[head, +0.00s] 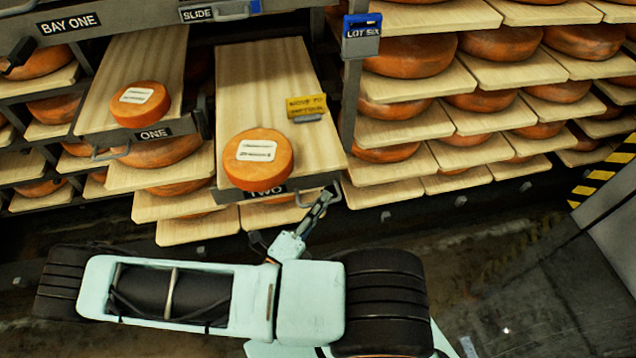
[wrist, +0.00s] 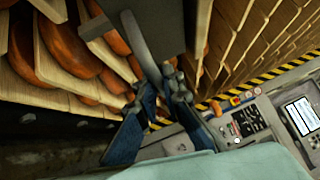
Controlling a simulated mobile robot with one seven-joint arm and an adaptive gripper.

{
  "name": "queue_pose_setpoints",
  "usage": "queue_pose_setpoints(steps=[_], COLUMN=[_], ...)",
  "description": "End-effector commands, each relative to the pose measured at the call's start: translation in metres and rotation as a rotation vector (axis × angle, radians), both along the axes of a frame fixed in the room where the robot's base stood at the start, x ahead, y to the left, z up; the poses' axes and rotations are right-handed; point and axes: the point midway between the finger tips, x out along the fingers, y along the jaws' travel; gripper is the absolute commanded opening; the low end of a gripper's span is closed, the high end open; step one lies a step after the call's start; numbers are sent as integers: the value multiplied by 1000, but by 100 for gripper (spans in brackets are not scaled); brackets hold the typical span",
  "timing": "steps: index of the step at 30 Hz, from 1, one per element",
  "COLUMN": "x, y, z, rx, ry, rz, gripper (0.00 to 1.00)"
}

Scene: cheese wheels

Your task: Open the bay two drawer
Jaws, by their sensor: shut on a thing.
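The bay two drawer is a wooden board with a dark front edge marked "TWO" (head: 266,196). It sticks out of the rack toward me, further than the drawer marked "ONE" (head: 154,134). An orange cheese wheel (head: 258,158) with a white label lies near its front, and a yellow card (head: 306,105) stands at its right side. My gripper (head: 322,200) is at the drawer's front right corner, shut on the grey metal handle (head: 336,192). In the wrist view, the curved handle (wrist: 138,38) runs down between the fingers of my gripper (wrist: 160,84); their exact contact is partly hidden.
Drawer one carries another cheese wheel (head: 140,104). Shelves packed with wheels fill the back and right, beside a post with a blue "LOT SIX" tag (head: 361,36). A grey panel with a yellow-black stripe (head: 600,175) stands at right. Dark floor (head: 480,260) is clear.

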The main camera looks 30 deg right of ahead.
Motion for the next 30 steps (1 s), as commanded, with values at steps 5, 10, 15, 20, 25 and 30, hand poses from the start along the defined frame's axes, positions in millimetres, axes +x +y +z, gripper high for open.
queue_pose_setpoints(steps=[5,10,15,20,25,30], x=[-12,-15,-15,-14,-15,-15], y=[4,5,5,5,5,5], z=[1,1,0,0,0,0], rx=[0,-1,-1,-1,0,0], ry=[0,-1,-1,-1,-1,-1], rz=[2,1,1,1,1,0], gripper=[0,0,0,14,25,25])
